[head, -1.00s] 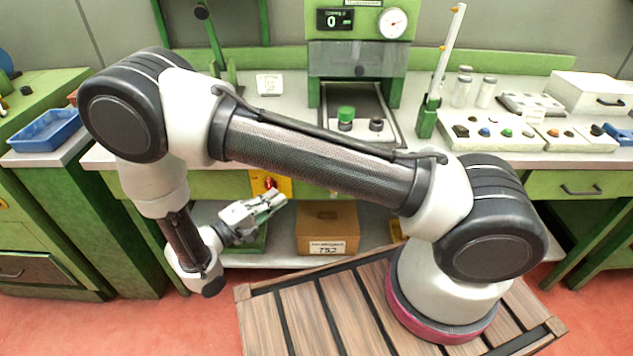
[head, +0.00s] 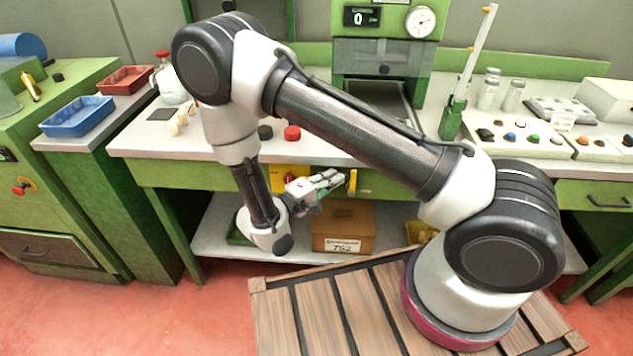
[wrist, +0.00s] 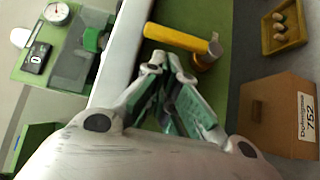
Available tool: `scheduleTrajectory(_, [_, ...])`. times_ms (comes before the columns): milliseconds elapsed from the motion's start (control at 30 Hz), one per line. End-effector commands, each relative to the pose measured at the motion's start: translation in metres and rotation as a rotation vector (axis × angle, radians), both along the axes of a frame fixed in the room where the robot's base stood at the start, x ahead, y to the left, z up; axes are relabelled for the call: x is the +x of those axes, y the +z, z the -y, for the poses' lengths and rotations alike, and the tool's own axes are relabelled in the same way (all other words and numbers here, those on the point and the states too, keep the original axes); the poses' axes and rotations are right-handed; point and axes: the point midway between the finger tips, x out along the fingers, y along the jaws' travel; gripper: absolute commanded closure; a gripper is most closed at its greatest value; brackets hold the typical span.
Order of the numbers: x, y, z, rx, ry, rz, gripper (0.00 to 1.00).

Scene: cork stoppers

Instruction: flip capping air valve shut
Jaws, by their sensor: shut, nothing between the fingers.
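The air valve has a yellow lever (head: 352,181) standing about upright on the green front of the bench, just below the worktop edge. In the wrist view the yellow lever (wrist: 176,38) runs from the white bench edge to a brass valve body (wrist: 205,60). My gripper (head: 334,179) is shut and empty, just left of the lever in the head view. In the wrist view my gripper's fingertips (wrist: 167,64) lie close beside the lever. I cannot tell whether they touch it.
A yellow plate with a red knob (head: 290,179) is left of the valve, partly behind my gripper. A cardboard box (head: 343,226) stands on the shelf below. A yellow tray (wrist: 285,28) of stoppers is beyond it. The capping machine (head: 388,60) stands above on the bench.

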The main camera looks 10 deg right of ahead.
Motion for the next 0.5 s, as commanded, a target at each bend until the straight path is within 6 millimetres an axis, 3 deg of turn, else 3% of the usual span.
scheduleTrajectory(133, [-0.0032,0.0002,0.0093,0.000,-0.002,-0.001,1.00])
scheduleTrajectory(500, [-0.0039,0.0007,0.0112,0.000,-0.001,0.000,1.00])
